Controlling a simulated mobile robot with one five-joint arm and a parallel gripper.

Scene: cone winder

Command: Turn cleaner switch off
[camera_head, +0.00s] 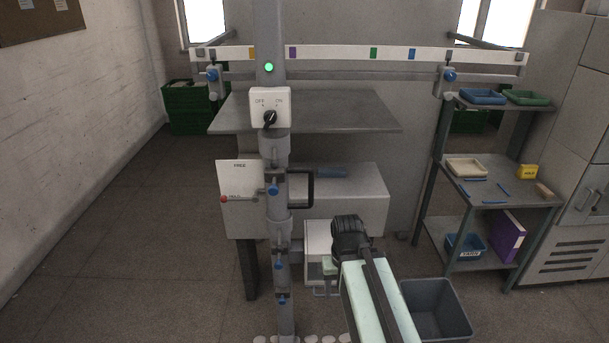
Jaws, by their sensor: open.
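The cleaner switch is a white box (269,106) marked OFF on the left and ON on the right, on the grey upright post. Its black knob (270,119) seems tilted toward the ON side, though it is small in the picture. A green lamp (268,67) glows above it. My gripper (325,292) hangs low behind my arm's black joint, well below and right of the switch. It is open, seems empty, and is partly hidden by my arm.
A grey shelf plate (340,108) juts out behind the switch. Below it are a white FREE card (239,178) and a black handle (309,188). A side rack (500,204) stands right; a grey bin (462,318) is at lower right. The left floor is clear.

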